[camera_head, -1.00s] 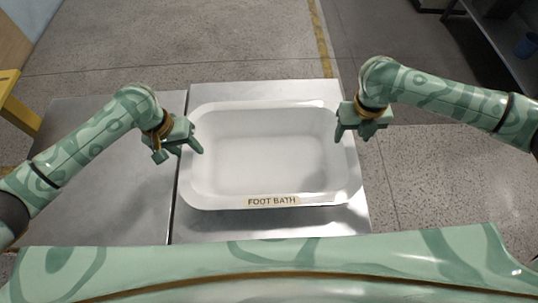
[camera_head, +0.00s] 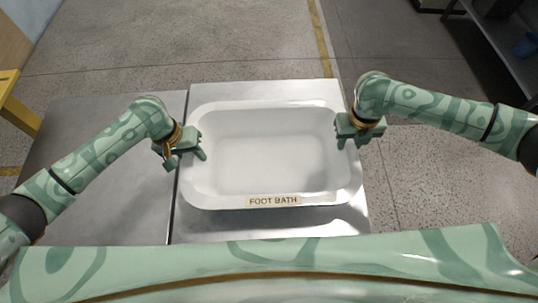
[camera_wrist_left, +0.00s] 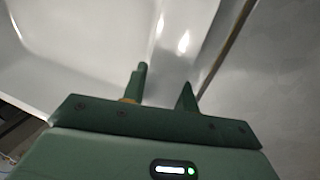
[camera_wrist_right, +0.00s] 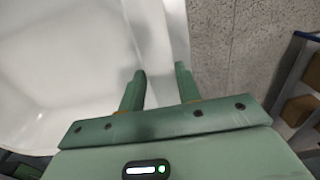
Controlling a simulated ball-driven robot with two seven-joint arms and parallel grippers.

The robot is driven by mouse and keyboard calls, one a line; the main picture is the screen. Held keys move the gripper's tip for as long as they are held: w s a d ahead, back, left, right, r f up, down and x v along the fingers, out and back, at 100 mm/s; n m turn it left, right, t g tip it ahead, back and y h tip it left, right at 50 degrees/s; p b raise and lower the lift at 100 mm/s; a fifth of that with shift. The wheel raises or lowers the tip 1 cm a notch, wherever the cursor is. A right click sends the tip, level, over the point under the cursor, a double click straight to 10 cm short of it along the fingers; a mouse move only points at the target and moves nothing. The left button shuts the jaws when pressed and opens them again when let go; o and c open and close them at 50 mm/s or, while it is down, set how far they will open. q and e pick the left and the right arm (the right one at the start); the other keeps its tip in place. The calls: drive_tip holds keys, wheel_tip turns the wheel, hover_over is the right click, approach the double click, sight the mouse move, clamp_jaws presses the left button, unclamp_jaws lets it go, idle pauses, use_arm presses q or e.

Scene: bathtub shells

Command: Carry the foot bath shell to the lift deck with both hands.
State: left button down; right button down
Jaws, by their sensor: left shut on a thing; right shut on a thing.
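The foot bath shell (camera_head: 270,201) is a white, rounded rectangular tub with a "FOOT BATH" label on its near rim. It rests on, or just over, a metal surface (camera_head: 335,222); I cannot tell which. My left gripper (camera_head: 197,152) is shut on the shell's left rim, and the rim passes between its fingers in the left wrist view (camera_wrist_left: 163,82). My right gripper (camera_head: 347,139) is shut on the right rim, which runs between its fingers in the right wrist view (camera_wrist_right: 160,80). Which surface is the lift deck is not clear.
A second metal surface (camera_head: 100,190) adjoins on the left, with a seam between. A yellow stand (camera_head: 12,100) is at the left edge. A dark shelf (camera_head: 500,50) stands at the upper right. The speckled floor beyond is clear, with a yellow line (camera_head: 321,45).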

use_arm(q)
drive_tip(key=shift+d+r, duration=0.2)
drive_tip(key=shift+d, duration=0.05)
use_arm(e)
drive_tip(key=shift+a+r, duration=0.2)
drive_tip(key=shift+a, duration=0.15)
